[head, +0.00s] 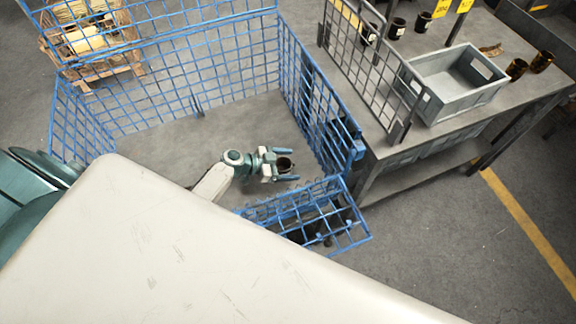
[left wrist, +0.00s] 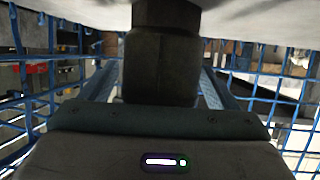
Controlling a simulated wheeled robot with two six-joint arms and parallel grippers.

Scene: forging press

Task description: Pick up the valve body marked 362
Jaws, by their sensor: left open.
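A dark, roughly cylindrical part (head: 284,164), which looks like a valve body, stands between the two fingers of my left gripper (head: 286,165) inside the blue wire cage. In the left wrist view the dark part (left wrist: 162,65) fills the middle, wide at its lower section and narrower above, with a finger on each side. The left gripper is open around it. I cannot read any number on it, so I cannot tell whether it is the one marked 362. My right gripper is not in view.
Blue mesh walls (head: 300,92) surround the left arm. On the grey table at right are a grey crate (head: 440,105), several dark cups (head: 396,28) and yellow tags. Open floor lies right of the basket.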

